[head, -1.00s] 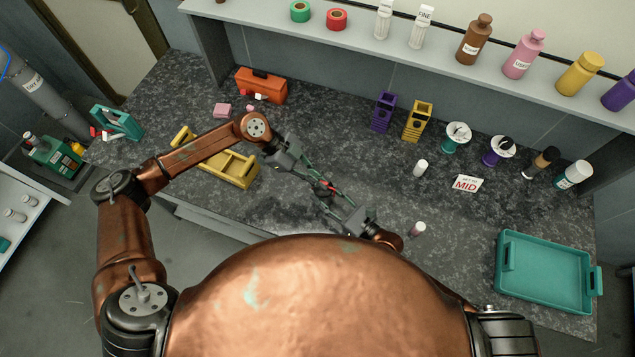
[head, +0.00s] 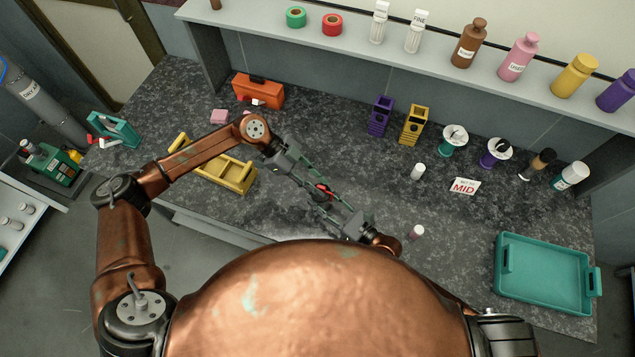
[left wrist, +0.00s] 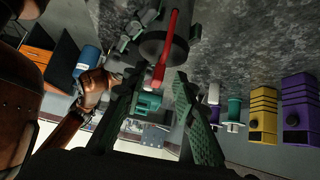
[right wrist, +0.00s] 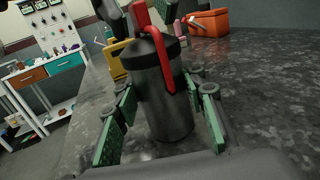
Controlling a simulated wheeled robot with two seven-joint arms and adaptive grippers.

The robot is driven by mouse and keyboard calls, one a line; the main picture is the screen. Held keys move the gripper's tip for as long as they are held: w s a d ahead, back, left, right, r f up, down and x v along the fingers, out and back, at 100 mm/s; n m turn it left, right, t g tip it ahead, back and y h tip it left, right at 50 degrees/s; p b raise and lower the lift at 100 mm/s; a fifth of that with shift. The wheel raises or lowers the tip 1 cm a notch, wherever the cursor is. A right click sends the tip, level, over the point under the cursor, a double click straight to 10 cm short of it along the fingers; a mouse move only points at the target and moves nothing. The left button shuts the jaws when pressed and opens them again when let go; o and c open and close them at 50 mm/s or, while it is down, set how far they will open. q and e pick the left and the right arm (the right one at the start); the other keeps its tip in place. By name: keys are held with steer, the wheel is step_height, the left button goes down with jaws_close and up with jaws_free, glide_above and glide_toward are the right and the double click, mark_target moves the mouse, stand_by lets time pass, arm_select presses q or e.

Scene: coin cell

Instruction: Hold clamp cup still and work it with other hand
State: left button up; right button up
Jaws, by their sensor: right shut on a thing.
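The clamp cup (right wrist: 165,105) is a dark grey cylinder with a black top and a red lever (right wrist: 160,55). It stands upright in the right wrist view. My right gripper (right wrist: 166,95) is shut on its body, one green-padded finger on each side. In the left wrist view, the cup (left wrist: 165,48) is ahead, with its red lever (left wrist: 160,70) pointing down between the fingers. My left gripper (left wrist: 153,82) is open, its fingers apart around the lever's end with gaps on both sides. In the head view, both grippers meet at the cup and mostly hide it.
A yellow tray (head: 235,178) lies left of the grippers, with an orange box (head: 258,90) behind. A pale-capped vial (head: 416,232) stands near my right wrist.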

steer(key=shift+r, duration=0.1)
arm_select(q)
steer(key=v, duration=1.2)
arm_select(e)
steer(key=o, duration=1.4)
steer(key=shift+d, duration=0.15)
